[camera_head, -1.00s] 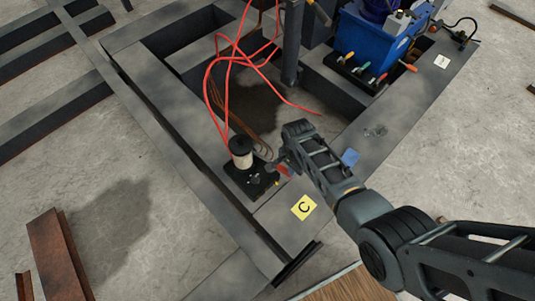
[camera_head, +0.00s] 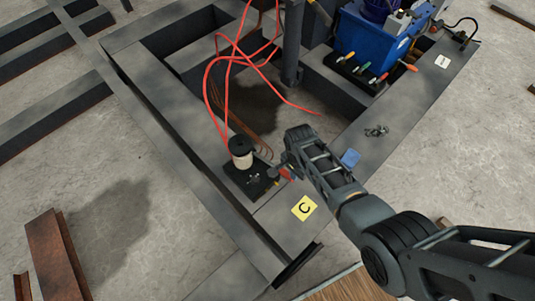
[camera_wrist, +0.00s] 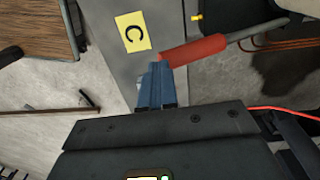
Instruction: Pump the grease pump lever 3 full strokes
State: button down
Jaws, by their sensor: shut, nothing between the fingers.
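The grease pump stands on a black base plate (camera_head: 248,180) at the corner of the grey steel frame, with a black-topped pale cylinder (camera_head: 241,152). Its lever has a red grip (camera_head: 286,174); in the wrist view the red grip (camera_wrist: 195,50) and its grey rod slant up to the right. My gripper (camera_wrist: 155,68) is shut and empty, its blue fingers touching or just beside the free end of the red grip. I cannot tell whether they touch. In the head view my gripper's fingertips are small and partly hidden by the wrist.
A yellow "C" label (camera_head: 304,208) lies on the beam near the pump. Red hoses (camera_head: 228,85) rise behind it. A blue machine (camera_head: 365,40) with coloured handles stands at the upper right. A blue patch (camera_head: 350,158) and small dark parts (camera_head: 377,131) lie on the right beam.

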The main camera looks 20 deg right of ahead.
jog(key=shift+s+f+b, duration=0.25)
jog(key=shift+f+b, duration=0.15)
jog(key=shift+f, duration=0.25)
jog(key=shift+s+d+f+b, duration=0.1)
jog(key=shift+s+f+b, duration=0.1)
jog(key=shift+f, duration=0.15)
jog(key=shift+s+d+f+b, duration=0.1)
jog(key=shift+f+b, duration=0.1)
jog(key=shift+f, duration=0.1)
jog(key=w+a+r+p, duration=0.2)
jog(key=w+r+p, duration=0.3)
jog(key=r, duration=0.5)
jog(key=shift+w+a+r, duration=0.15)
jog(key=shift+w+r, duration=0.1)
jog(key=shift+w, duration=0.6)
jog(key=shift+s, duration=0.1)
dwell(0.7)
